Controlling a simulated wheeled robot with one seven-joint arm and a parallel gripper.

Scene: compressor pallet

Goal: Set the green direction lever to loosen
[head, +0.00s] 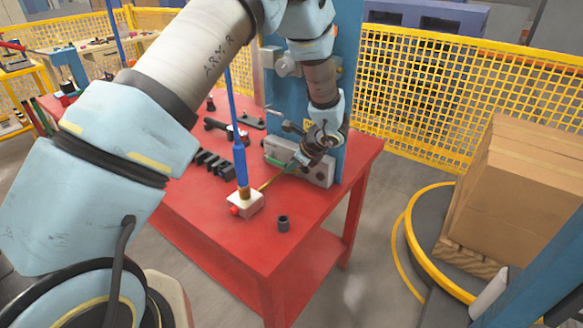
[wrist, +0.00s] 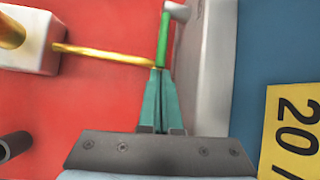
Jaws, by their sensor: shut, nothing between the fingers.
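The green direction lever (wrist: 164,40) shows in the wrist view as a thin green bar just beyond my fingertips. Its far end is near a pale rounded knob (wrist: 177,11) at the top edge. My gripper (wrist: 160,72) has its teal fingers pressed together, with the tips at the lever's near end. I cannot tell whether they touch it. In the head view my gripper (head: 290,168) is low in front of the pale grey box (head: 318,177) at the blue column's foot. The lever is too small to make out clearly there.
A white block (head: 245,204) with a blue hanging tool (head: 240,165) stands on the red table (head: 290,245). A yellow rod (wrist: 100,54) runs from the block toward my fingertips. A dark socket (head: 283,223) stands nearby. Black holders (head: 214,164) are behind.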

